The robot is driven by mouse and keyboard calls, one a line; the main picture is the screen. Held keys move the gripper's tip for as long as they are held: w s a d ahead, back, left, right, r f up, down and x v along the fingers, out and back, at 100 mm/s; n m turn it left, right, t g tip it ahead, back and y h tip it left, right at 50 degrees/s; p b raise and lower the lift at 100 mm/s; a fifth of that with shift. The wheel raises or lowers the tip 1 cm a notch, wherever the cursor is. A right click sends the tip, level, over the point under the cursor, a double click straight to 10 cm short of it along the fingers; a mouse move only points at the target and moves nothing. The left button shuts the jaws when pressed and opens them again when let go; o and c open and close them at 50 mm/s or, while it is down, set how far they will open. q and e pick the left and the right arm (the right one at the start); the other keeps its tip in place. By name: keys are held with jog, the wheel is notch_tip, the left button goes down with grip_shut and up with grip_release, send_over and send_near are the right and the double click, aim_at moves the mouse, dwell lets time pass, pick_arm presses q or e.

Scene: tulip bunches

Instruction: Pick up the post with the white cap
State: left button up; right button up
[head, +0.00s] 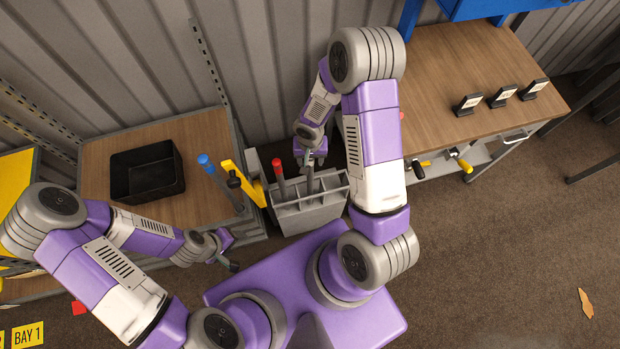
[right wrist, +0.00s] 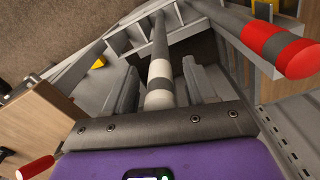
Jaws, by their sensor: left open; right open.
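The post with the white cap (right wrist: 158,72) stands in a grey slotted holder (head: 310,212). In the right wrist view, its white and grey banded top lies between the two fingers of my right gripper (right wrist: 164,85), which are apart with gaps beside the post. In the head view, my right gripper (head: 311,160) points down over the holder and hides the cap. A red-capped post (head: 278,168) stands in the holder to the left; it also shows at the right of the right wrist view (right wrist: 280,50). My left gripper (head: 230,252) is open and empty, near the left table.
A blue-capped post (head: 210,166) stands left of the holder, beside a yellow upright piece (head: 243,184). A black bin (head: 147,175) sits on the left wooden table (head: 200,128). A wooden workbench (head: 440,75) with small labelled stands is at right. The floor at right is mostly clear.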

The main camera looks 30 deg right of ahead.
jog(key=shift+f, duration=0.3)
jog(key=shift+c, duration=0.5)
grip_shut()
